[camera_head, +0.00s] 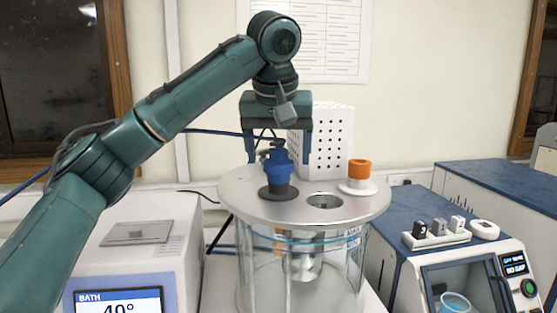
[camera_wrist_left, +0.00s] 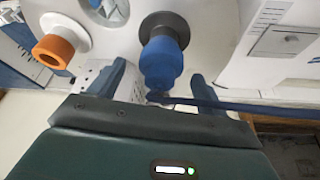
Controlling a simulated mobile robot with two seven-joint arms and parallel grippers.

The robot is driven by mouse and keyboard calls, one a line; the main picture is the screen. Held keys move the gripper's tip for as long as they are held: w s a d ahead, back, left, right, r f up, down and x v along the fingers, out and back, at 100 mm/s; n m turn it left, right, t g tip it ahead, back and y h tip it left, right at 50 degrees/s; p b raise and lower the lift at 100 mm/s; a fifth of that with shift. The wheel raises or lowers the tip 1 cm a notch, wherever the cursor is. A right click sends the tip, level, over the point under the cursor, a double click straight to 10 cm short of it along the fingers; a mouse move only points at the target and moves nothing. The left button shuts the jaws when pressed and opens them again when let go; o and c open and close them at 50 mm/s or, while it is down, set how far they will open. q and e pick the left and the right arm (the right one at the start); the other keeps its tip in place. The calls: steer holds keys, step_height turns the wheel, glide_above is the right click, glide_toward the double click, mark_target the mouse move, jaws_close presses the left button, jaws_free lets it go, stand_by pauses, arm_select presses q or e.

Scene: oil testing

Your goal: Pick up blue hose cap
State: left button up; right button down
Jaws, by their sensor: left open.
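The blue hose cap (camera_head: 278,172) stands upright on a dark ring on the round metal lid (camera_head: 240,203) of a glass bath. A blue hose runs from its top off to the left. My left gripper (camera_head: 278,158) points down over the cap, open, with one finger on each side of its upper part. In the left wrist view, the cap (camera_wrist_left: 161,62) lies between and beyond the two open fingers (camera_wrist_left: 160,85), and no grip on it shows. My right gripper is in neither view.
An orange cap (camera_head: 359,169) on a white base stands on the lid at the right, beside an open hole (camera_head: 325,201). A white perforated box (camera_head: 328,140) stands behind the lid. A bath unit (camera_head: 125,262) is at left, and a blue-topped machine (camera_head: 440,250) at right.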

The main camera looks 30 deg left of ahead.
arm_select(q)
steer(key=shift+w+f, duration=0.1)
steer(key=shift+f, duration=0.1)
steer(key=shift+c, duration=0.4)
steer(key=c, duration=1)
steer(key=shift+r, duration=0.1)
